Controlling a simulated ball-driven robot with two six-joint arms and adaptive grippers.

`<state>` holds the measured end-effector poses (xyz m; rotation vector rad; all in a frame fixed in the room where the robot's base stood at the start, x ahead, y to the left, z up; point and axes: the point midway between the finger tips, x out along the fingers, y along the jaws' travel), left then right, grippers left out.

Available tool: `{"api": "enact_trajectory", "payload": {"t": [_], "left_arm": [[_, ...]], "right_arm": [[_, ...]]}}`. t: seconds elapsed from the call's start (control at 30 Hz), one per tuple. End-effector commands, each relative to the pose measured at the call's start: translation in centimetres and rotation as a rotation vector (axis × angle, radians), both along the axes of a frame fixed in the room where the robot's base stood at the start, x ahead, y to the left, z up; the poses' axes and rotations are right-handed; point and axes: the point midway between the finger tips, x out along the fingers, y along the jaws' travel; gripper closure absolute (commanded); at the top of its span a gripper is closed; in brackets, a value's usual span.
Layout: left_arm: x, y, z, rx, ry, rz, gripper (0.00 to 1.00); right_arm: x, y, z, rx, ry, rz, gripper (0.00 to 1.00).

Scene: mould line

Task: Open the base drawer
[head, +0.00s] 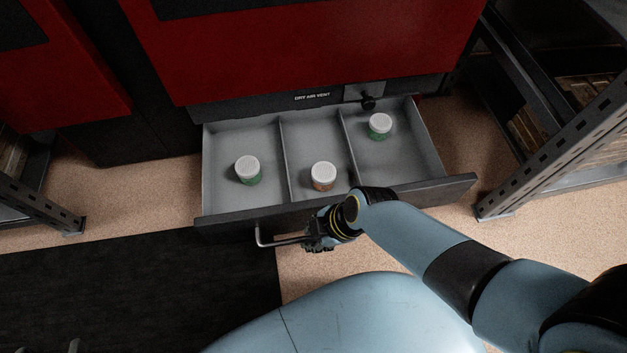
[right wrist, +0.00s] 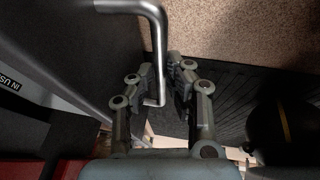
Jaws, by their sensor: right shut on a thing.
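The base drawer (head: 335,207) stands pulled out beneath the red machine, its inside in full view. It has three compartments side by side, each with one white-lidded jar. The left jar (head: 248,170) and the right jar (head: 379,126) have green on them, and the middle jar (head: 323,175) has orange. The drawer's metal bar handle (head: 262,240) runs along its front. My right gripper (head: 311,241) is shut on this handle. In the right wrist view the handle (right wrist: 157,35) passes between the fingers (right wrist: 165,80). Small grey tips at the lower left edge may be my left gripper (head: 62,348).
The red machine (head: 310,50) rises behind the drawer, with a black knob (head: 368,102) above the drawer's back. Metal racks stand at the right (head: 545,150) and left (head: 40,212). A dark mat (head: 140,290) covers the floor at lower left.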

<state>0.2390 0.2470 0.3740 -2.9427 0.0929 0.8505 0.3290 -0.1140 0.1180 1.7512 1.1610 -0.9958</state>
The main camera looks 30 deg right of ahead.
Motion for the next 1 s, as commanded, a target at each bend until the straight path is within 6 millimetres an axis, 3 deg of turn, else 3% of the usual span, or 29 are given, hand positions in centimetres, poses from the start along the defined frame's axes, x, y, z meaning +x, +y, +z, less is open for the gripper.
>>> {"api": "enact_trajectory", "payload": {"t": [0.37,0.4,0.57,1.0], "left_arm": [[0.1,0.0,0.1,0.001,-0.001,-0.001,0.60],[0.1,0.0,0.1,0.001,-0.001,-0.001,0.60],[0.2,0.0,0.1,0.001,-0.001,-0.001,0.60],[0.0,0.0,0.0,-0.001,0.002,0.001,0.60]], "right_arm": [[-0.1,-0.1,-0.1,-0.002,0.002,0.000,1.00],[-0.1,-0.1,-0.1,-0.002,0.002,0.001,0.85],[-0.1,-0.1,-0.1,-0.001,0.002,0.001,0.64],[-0.4,-0.4,1.0,0.000,-0.001,0.000,0.64]]}}
